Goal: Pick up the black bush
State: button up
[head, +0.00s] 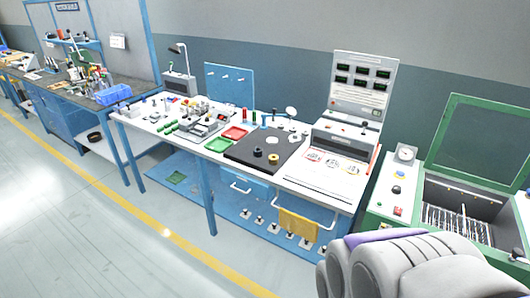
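A small dark round piece with a pale centre (257,151), which looks like the black bush, sits on the black mat (245,163) on the white workbench. It is hard to make out against the dark mat. A yellow ring-shaped piece (273,158) sits just to its right. My grey arm fills the lower right corner, well apart from the mat. My gripper's fingertips do not show.
Red (234,133) and green (218,145) trays lie left of the mat. A white panel unit (341,145) stands to its right. A yellow cloth (297,227) hangs from the front rail. A green open-lidded machine (455,205) stands at right. Floor in front is clear.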

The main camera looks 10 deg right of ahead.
aim_at(257, 151)
jog(key=i+j+z, duration=0.1)
jog(key=i+j, duration=0.15)
jog(key=i+j+z, duration=0.1)
jog(key=j, duration=0.3)
jog(key=i+j+z, duration=0.1)
jog(key=i+j, duration=0.4)
jog(key=j, duration=0.2)
jog(key=i+j+z, duration=0.15)
jog(key=j, duration=0.2)
jog(key=i+j+z, duration=0.1)
jog(key=i+j, duration=0.15)
jog(key=j, duration=0.15)
jog(key=i+j+z, duration=0.1)
jog(key=j, duration=0.3)
jog(key=i+j+z, duration=0.1)
jog(key=j, duration=0.3)
jog(key=i, duration=0.1)
